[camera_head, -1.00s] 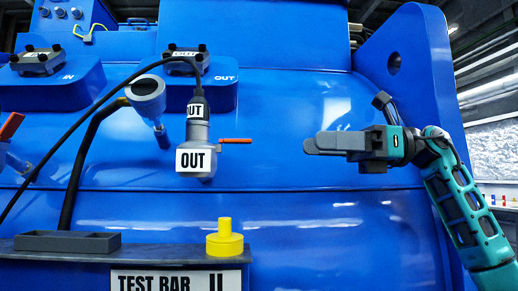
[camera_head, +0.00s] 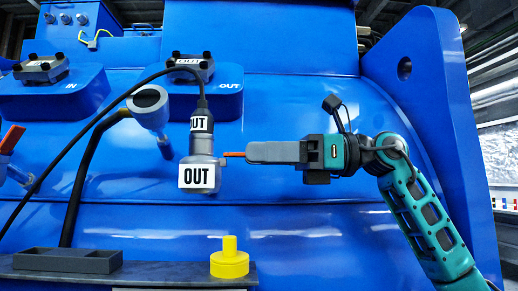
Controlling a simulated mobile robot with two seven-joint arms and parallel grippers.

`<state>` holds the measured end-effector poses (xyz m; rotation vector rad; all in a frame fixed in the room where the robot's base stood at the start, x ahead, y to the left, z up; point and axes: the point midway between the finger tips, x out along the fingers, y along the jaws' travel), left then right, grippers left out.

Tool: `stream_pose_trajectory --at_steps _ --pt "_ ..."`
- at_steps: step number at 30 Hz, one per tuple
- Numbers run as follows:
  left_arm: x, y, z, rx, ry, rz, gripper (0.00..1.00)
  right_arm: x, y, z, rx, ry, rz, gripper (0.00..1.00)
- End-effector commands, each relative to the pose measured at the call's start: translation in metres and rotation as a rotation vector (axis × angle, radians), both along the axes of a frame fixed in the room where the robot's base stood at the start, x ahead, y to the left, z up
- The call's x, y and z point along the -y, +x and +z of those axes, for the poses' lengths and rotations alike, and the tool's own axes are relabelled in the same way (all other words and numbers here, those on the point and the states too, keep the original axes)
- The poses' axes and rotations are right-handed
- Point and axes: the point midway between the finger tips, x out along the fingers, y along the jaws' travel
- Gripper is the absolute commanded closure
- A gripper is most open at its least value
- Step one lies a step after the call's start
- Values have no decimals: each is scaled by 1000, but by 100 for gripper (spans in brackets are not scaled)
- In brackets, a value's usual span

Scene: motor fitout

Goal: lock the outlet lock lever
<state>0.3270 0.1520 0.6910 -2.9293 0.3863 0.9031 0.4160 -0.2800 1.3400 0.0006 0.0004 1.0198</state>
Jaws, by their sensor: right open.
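The outlet lock lever (camera_head: 235,154) is a thin orange handle that sticks out to the right from the grey outlet connector (camera_head: 203,148). The connector carries a white OUT label (camera_head: 199,177) and has a black cable plugged into its top. My right gripper (camera_head: 250,152) comes in from the right with its grey fingers level with the lever. Its fingertips are at the lever and hide the lever's outer end. The fingers overlap in this view, and I cannot tell whether they touch the lever. My left gripper is not in view.
A grey funnel-like fitting (camera_head: 148,101) on a black hose stands left of the connector. Below are a grey tray (camera_head: 68,261) and a yellow stepped plug (camera_head: 229,260) on a shelf. Another orange lever (camera_head: 12,139) is at the far left. The blue wall below my right gripper is clear.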

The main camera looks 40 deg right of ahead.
Motion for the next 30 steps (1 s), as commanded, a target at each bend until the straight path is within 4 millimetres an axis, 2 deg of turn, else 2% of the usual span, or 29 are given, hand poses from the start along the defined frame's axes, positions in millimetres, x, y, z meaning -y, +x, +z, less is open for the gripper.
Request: stream_pose_trajectory --at_steps 4,12,28,30 --pt "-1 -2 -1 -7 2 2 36 -7 4 0 1 -1 2 49" --pt "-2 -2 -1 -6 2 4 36 -8 5 0 1 -1 0 49" --pt "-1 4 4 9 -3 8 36 -8 4 0 0 0 0 100" --pt "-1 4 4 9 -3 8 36 -8 4 0 0 0 0 100"
